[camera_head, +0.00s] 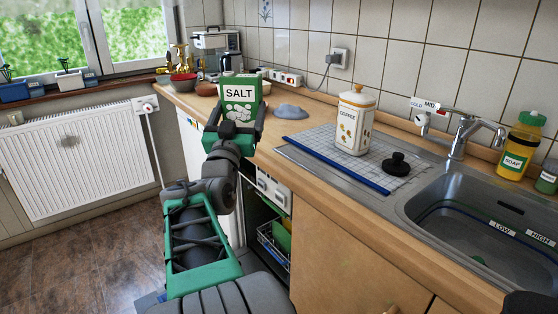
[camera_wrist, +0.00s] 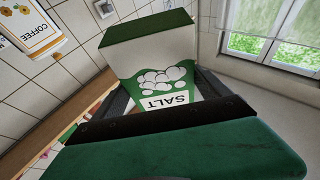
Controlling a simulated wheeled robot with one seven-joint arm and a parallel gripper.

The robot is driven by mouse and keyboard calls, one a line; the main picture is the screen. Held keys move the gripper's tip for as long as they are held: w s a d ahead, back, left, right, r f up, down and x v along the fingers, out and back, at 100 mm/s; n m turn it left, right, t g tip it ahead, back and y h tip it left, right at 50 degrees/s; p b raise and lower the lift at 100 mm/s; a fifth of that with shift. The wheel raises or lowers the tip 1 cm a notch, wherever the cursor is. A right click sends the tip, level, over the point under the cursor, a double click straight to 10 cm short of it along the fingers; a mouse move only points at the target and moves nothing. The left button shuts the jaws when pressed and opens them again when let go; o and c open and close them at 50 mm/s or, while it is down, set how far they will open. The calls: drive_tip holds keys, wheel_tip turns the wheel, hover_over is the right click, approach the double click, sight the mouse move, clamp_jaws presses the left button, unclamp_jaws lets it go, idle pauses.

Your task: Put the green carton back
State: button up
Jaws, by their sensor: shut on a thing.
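The green carton (camera_head: 240,100) is a green box with a white label reading SALT. My gripper (camera_head: 236,131) is shut on it and holds it upright near the left part of the worktop, by a grey heap. In the wrist view the carton (camera_wrist: 150,60) appears upside down between the dark fingers of my gripper (camera_wrist: 160,108). The fingers hide parts of its sides. I cannot tell whether its base touches the worktop.
A grey heap (camera_head: 290,111) lies on the worktop (camera_head: 275,133) right of the carton. A coffee canister (camera_head: 355,122) and a black lid (camera_head: 396,164) stand on the checked mat (camera_head: 330,150). The sink (camera_head: 480,215) is at right. A red bowl (camera_head: 183,84) is at the back left.

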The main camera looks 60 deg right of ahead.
drive_tip(key=s+d+f, duration=0.1)
drive_tip(key=d+f, duration=0.2)
drive_tip(key=s+d+f, duration=0.2)
drive_tip(key=d+f, duration=0.2)
drive_tip(key=s+d+f, duration=0.2)
drive_tip(key=d+f, duration=0.1)
drive_tip(key=f, duration=0.1)
drive_tip(key=shift+s+d+f, duration=0.15)
drive_tip(key=shift+s+f, duration=0.1)
drive_tip(key=shift+f, duration=0.15)
drive_tip(key=shift+f, duration=0.1)
drive_tip(key=shift+f+b, duration=0.3)
drive_tip(key=shift+b, duration=0.35)
drive_tip(key=shift+f, duration=0.1)
drive_tip(key=o, duration=1.8)
drive_tip(key=shift+o, duration=0.2)
